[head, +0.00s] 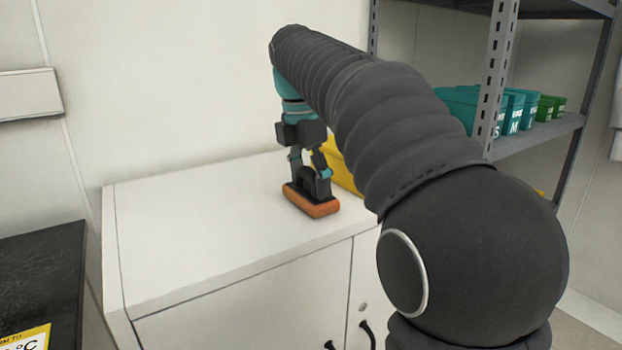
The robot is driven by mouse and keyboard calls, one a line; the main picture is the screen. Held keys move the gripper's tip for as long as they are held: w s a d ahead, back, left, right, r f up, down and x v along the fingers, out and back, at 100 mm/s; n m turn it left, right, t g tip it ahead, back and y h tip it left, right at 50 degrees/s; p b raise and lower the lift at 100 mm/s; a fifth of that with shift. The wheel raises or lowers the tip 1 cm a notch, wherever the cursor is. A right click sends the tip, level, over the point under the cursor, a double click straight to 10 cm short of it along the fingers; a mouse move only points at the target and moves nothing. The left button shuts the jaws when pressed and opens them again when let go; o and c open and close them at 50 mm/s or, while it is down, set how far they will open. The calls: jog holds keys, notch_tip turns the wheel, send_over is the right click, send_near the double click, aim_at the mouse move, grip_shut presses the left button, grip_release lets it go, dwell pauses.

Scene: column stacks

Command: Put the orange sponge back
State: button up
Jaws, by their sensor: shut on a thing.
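The orange sponge (315,208) is at the white cabinet top, right of its middle. It is a flat orange block with a dark upper part. My gripper (308,184) points straight down above it and is shut on its dark upper part. The sponge lies level. I cannot tell whether its underside touches the cabinet top or hangs just above it.
The white cabinet top (190,225) is bare to the left. A yellow container (341,168) stands behind the gripper, partly hidden by my arm. A grey metal shelf (541,133) at the right holds teal and green bins. A dark surface (45,275) is at the lower left.

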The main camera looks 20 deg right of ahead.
aim_at(309, 168)
jog(key=o, duration=1.3)
jog(key=shift+f, duration=0.1)
jog(key=shift+c, duration=0.2)
jog(key=shift+s+a+r, duration=0.1)
jog(key=shift+a+r, duration=0.1)
jog(key=shift+r, duration=1.75)
jog(key=shift+s+a+r, duration=0.1)
jog(key=shift+a+r, duration=0.1)
jog(key=shift+r, duration=1.7)
